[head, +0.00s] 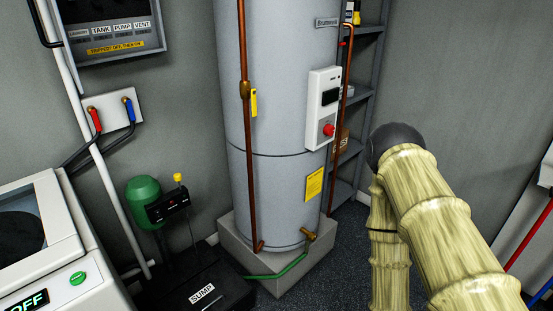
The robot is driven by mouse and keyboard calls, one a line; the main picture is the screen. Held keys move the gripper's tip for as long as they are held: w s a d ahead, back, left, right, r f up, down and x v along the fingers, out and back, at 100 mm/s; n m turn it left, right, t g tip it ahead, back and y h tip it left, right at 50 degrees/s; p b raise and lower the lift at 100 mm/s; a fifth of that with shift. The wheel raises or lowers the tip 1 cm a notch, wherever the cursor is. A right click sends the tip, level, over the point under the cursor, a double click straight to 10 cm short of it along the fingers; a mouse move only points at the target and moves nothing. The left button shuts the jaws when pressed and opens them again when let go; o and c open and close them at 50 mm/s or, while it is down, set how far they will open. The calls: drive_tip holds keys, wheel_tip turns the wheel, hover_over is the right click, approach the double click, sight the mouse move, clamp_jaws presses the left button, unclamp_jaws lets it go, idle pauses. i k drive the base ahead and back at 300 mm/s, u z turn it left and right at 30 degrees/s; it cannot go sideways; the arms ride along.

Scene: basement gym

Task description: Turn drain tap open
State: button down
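The drain tap appears to be the small brass fitting (308,234) low on the front right of the tall grey water tank (285,190). A green hose (280,273) runs from below it, leftward along the plinth. The fitting is too small for me to tell how its handle is turned. My arm fills the right side of the head view, and its far part runs down out of the bottom of the picture. My gripper is not in view, so its distance from the tap and its state are hidden.
The tank stands on a concrete plinth (295,277). A black box marked SUMP (228,290) and a green pump (145,200) stand left. A white machine (85,265) is at lower left. Shelves (365,85) stand behind the tank. Dark floor shows between plinth and arm.

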sight(312, 236)
drive_tip(key=z, duration=0.4)
drive_tip(key=i, duration=0.85)
drive_tip(key=u, duration=0.05)
